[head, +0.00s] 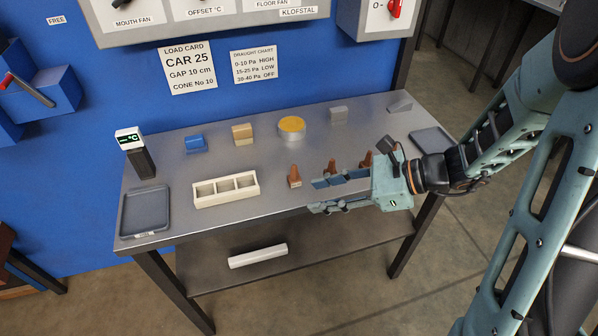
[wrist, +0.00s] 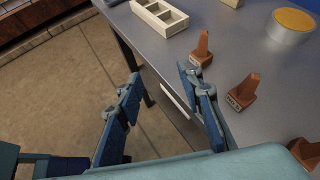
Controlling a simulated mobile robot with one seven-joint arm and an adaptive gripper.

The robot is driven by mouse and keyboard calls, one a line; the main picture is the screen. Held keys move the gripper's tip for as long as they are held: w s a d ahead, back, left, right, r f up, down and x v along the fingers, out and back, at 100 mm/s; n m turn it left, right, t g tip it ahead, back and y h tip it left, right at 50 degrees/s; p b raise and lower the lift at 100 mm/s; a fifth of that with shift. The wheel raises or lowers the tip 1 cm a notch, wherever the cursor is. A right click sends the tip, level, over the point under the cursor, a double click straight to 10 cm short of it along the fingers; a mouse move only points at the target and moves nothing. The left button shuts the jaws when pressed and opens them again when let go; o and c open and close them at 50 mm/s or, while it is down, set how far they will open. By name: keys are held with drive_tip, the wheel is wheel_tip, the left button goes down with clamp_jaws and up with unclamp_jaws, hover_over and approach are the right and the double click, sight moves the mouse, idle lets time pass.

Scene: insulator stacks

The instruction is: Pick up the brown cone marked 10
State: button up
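Three brown cones stand in a row near the table's front edge: a left one (head: 294,177), a middle one (head: 332,166) and a right one (head: 366,158). The wrist view also shows the left cone (wrist: 202,50), the middle cone (wrist: 242,92) and part of the right cone (wrist: 306,152). Their base labels are too small to read surely, so I cannot tell which is marked 10. My gripper (head: 318,196) is open and empty at the front edge, its fingers partly hiding the cones. In the wrist view its fingertips (wrist: 158,75) straddle the table edge, apart from the cones.
A white three-compartment tray (head: 226,190), a grey tray (head: 146,212) and a thermometer display (head: 131,140) are to the left. A blue block (head: 195,144), tan block (head: 242,134) and yellow-topped tin (head: 291,130) stand behind. A load card (head: 188,68) reads "CONE No 10".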

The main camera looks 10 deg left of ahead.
sight(294, 178)
drive_tip(key=w+d+r+m+t+y, duration=0.1)
drive_tip(key=w+r+m+t, duration=0.1)
drive_tip(key=w+m+t, duration=0.15)
drive_tip(key=shift+m+g, duration=0.25)
drive_tip(key=shift+m, duration=0.1)
drive_tip(key=x, duration=0.3)
drive_tip(key=b+x, duration=0.1)
drive_tip(key=x, duration=0.3)
drive_tip(key=w+x, duration=0.1)
drive_tip(key=x, duration=0.2)
drive_tip(key=shift+w+a, duration=0.15)
drive_tip(key=shift+r, duration=0.1)
clamp_jaws()
